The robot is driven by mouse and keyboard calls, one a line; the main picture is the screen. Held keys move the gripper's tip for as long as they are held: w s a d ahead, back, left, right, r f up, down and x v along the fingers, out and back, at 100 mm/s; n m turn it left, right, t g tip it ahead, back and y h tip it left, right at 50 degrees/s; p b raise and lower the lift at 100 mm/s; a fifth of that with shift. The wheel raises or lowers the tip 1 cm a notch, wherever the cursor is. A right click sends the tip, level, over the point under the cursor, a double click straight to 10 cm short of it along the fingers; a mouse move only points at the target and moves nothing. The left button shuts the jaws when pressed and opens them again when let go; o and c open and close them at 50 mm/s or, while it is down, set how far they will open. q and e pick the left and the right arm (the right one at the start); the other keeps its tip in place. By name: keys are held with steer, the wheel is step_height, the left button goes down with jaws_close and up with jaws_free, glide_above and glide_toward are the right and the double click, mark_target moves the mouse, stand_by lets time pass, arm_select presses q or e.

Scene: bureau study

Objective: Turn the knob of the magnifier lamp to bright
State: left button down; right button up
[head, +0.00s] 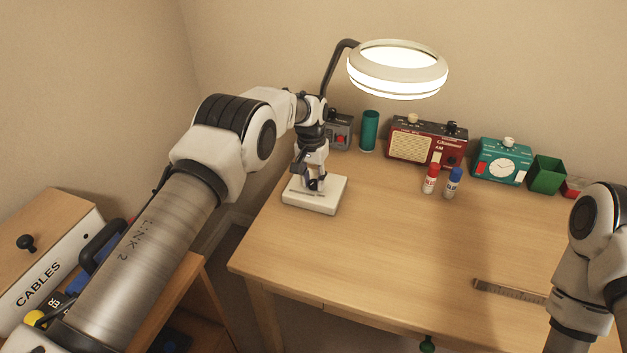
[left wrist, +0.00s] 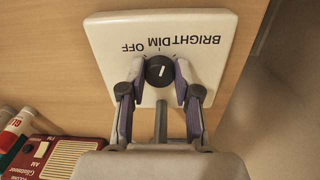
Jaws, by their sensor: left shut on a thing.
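The magnifier lamp stands at the back left of the desk, with a white base (head: 328,195), a dark curved neck and a glowing ring head (head: 398,70). In the left wrist view its base (left wrist: 106,40) carries the upside-down words OFF, DIM and BRIGHT. The black knob (left wrist: 159,71) sits below them, its white pointer line aimed up and slightly right, near DIM. My left gripper (left wrist: 160,82) is shut on the knob, one finger on each side. In the head view the left gripper (head: 314,186) is over the base and hides the knob. My right gripper is out of view.
Behind are a teal cylinder (head: 369,130), a red radio (head: 425,142), a teal clock (head: 501,161) and a green box (head: 547,174). Red (head: 431,178) and blue (head: 453,183) glue bottles stand right of the base. A ruler (head: 510,291) lies near the front; the desk's middle is clear.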

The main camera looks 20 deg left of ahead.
arm_select(q)
steer(key=m, duration=0.6)
steer(key=shift+m, duration=0.3)
stand_by(0.4)
steer(key=c, duration=0.8)
jaws_free()
